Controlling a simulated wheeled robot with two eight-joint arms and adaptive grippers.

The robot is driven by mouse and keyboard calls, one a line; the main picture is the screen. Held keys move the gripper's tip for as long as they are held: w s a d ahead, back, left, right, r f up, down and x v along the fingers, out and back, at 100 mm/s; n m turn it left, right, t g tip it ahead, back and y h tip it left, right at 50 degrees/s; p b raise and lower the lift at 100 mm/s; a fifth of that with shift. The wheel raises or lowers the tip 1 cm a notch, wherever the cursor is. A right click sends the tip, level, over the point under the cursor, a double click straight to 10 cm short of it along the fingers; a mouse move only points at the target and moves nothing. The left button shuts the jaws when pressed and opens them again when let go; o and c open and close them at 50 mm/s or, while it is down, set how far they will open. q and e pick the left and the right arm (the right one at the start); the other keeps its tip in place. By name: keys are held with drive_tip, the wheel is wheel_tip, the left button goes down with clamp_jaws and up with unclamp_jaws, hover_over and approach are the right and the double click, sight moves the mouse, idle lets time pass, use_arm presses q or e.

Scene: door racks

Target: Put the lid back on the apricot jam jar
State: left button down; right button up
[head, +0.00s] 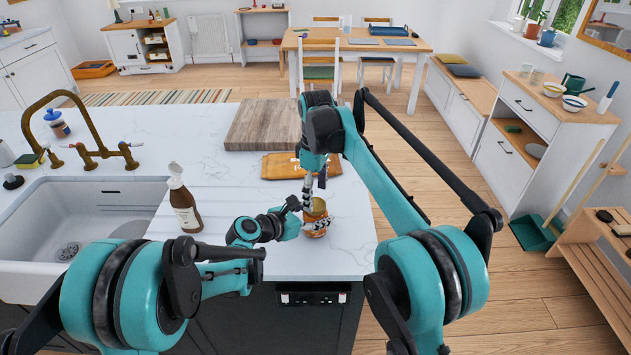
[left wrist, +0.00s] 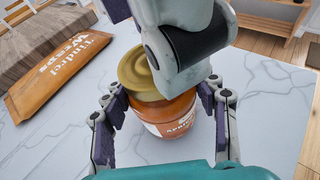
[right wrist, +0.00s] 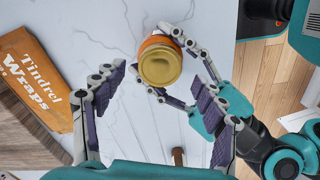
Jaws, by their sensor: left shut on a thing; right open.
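The apricot jam jar (head: 316,226) stands on the white marble counter near its right edge; its orange label shows in the left wrist view (left wrist: 178,122). A gold lid (right wrist: 160,65) sits on top of the jar's mouth; I cannot tell whether it is screwed tight. My left gripper (head: 303,219) is shut on the jar's sides from the left. My right gripper (right wrist: 160,92) is open above the jar, pointing down, its fingers apart from the lid. In the left wrist view, my right gripper hides part of the lid.
An orange Tindrel Wraps packet (head: 282,166) lies behind the jar, beside a wooden board (head: 262,126). A brown bottle (head: 184,205) stands to the left, near the sink (head: 70,215). The counter's right edge is close to the jar.

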drive_tip(key=shift+f, duration=1.3)
drive_tip(key=c, duration=1.2)
drive_tip(key=m, duration=0.5)
drive_tip(key=shift+m, duration=0.3)
drive_tip(key=m, duration=0.5)
drive_tip(key=shift+m, duration=0.4)
drive_tip(key=o, duration=1.3)
drive_tip(key=shift+c, duration=0.2)
